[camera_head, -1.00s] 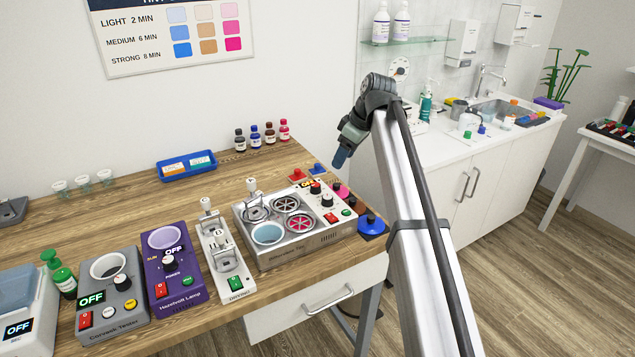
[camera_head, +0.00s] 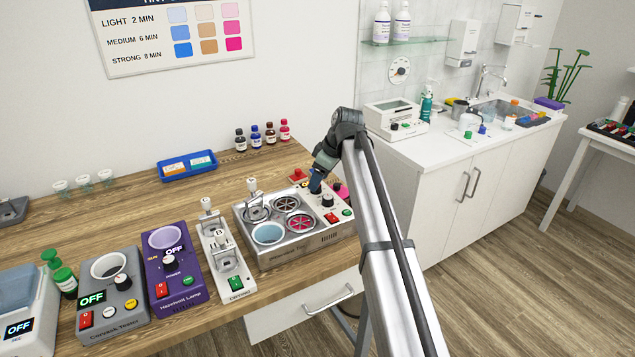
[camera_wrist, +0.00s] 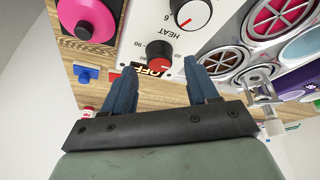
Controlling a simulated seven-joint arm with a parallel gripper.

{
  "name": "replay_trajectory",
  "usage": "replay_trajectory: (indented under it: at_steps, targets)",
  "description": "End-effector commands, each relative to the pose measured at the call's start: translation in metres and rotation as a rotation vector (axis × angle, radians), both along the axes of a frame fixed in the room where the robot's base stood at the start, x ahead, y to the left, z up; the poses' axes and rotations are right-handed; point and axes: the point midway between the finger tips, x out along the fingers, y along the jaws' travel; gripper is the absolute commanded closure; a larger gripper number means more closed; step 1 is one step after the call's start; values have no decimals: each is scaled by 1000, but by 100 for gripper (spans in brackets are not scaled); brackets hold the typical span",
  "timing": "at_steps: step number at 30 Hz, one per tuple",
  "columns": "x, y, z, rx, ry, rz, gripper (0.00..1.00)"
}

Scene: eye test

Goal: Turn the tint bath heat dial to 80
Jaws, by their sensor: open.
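The tint bath (camera_head: 275,258) is a silver machine with round wells, at the right of the wooden table in the head view. The heat dial (camera_wrist: 159,50), a black knob with a red top, shows in the wrist view beside the HEAT lettering, scale numbers and an orange OFF display (camera_wrist: 155,68). Its exact setting is too small to read. My gripper (camera_wrist: 161,68) is open, its two blue fingers apart, with the dial between or just beyond the fingertips; contact is unclear. In the head view my gripper (camera_head: 315,188) is over the panel and hides the dial.
A second black knob with a white face (camera_wrist: 187,10) is close to the heat dial. A white lever device (camera_head: 226,262) and a purple lamp (camera_head: 172,270) stand left of the bath.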

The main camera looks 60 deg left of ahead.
Motion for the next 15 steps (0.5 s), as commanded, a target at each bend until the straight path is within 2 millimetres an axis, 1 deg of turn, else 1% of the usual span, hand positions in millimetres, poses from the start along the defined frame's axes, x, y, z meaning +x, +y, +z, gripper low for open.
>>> replay_trajectory:
  at_steps: [1, 3, 6, 15]
  targets:
    - [-1, 2, -6, -1, 0, 0, 41]
    - [-2, 4, -12, -1, 1, 0, 41]
    - [-4, 6, -17, 0, 0, 0, 41]
    - [-4, 7, -20, 0, 0, 0, 41]
